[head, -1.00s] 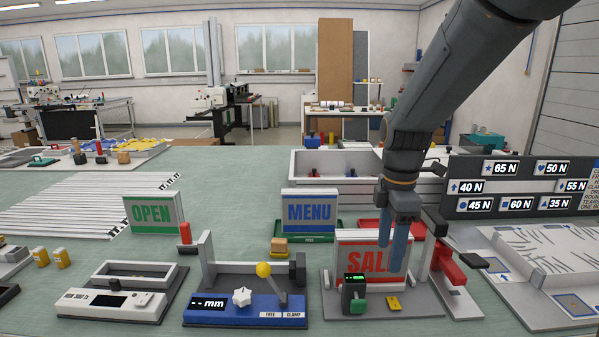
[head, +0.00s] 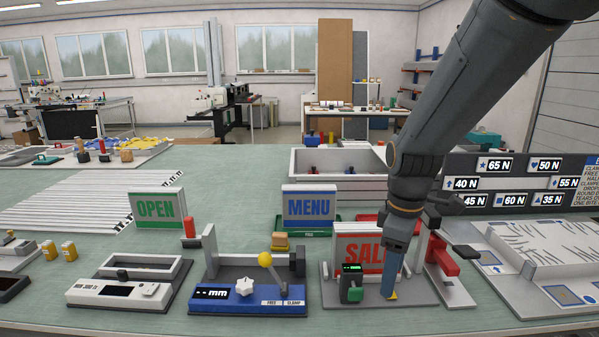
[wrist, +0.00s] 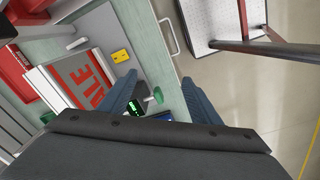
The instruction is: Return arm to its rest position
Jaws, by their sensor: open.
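My arm reaches down from the upper right in the head view. My gripper (head: 391,284) hangs fingers-down in front of the red-lettered SALE sign (head: 352,246) at its grey fixture. In the wrist view the two blue fingers of my gripper (wrist: 163,92) are spread apart, with nothing held between them. The SALE sign (wrist: 88,78) and a yellow piece (wrist: 121,56) lie to the left of the fingers there. A small green and black device (head: 352,284) stands just left of the fingers in the head view. The fingers partly hide the yellow piece in the head view.
A blue gauge station (head: 250,290) and a white-topped station (head: 125,288) stand to the left. A red clamp (head: 440,258) stands close on the right. A sign board (head: 512,180) stands behind. In the wrist view, open floor (wrist: 245,85) lies beyond the table edge.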

